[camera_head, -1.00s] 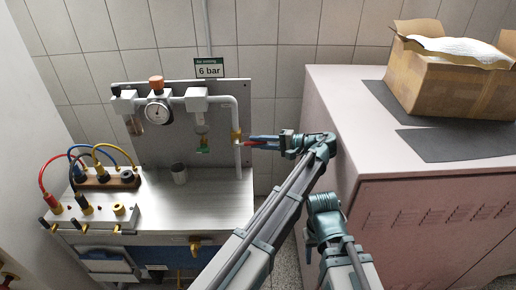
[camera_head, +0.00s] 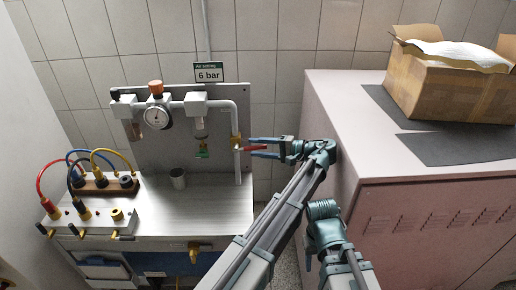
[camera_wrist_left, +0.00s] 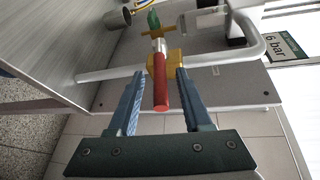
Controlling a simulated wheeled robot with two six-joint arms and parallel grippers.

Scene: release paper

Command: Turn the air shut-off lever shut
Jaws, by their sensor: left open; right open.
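The air shut-off lever is a red handle (camera_head: 254,148) on a brass valve (camera_head: 236,142) on the white air pipe. In the left wrist view the red handle (camera_wrist_left: 160,85) points from the brass valve body (camera_wrist_left: 174,60) back toward my gripper. My left gripper (camera_head: 251,147) is open around the handle, one finger on each side. In the left wrist view gaps show between the handle and both fingers (camera_wrist_left: 158,78). My right gripper (camera_head: 309,262) hangs low by the pink cabinet, away from the valve and mostly hidden behind its own wrist.
The pipe runs from a pressure gauge (camera_head: 157,117) on a grey panel under a "6 bar" sign (camera_head: 209,73). A metal cup (camera_head: 177,178) and a hose block (camera_head: 107,184) stand on the bench. The pink cabinet (camera_head: 430,220) is close on the right.

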